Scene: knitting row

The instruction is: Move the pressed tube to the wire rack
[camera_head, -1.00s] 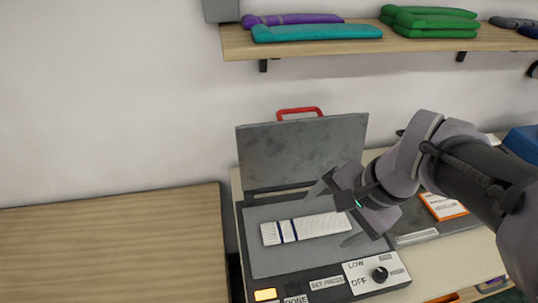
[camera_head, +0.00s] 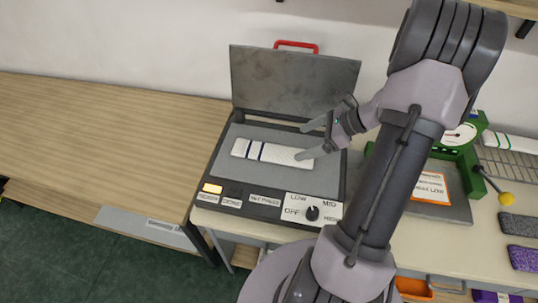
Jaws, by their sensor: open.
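The pressed tube (camera_head: 262,151) is white with dark blue stripes near its left end. It lies flat on the grey bed of the open press (camera_head: 240,178). My gripper (camera_head: 304,141) is open and empty at the tube's right end. In the picture its nearer finger overlaps that end, and its other finger is farther back over the bed. I cannot tell whether it touches the tube. The wire rack (camera_head: 512,163) is at the right edge, partly cut off, with a white and green tube (camera_head: 510,142) at its back.
The press lid (camera_head: 290,80) with its red handle (camera_head: 297,46) stands raised behind the bed. A green device with a dial (camera_head: 460,135) and a yellow knob (camera_head: 507,199) stands between press and rack. Grey (camera_head: 520,227) and purple (camera_head: 524,257) pieces lie in front. The left wooden table (camera_head: 100,130) is clear.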

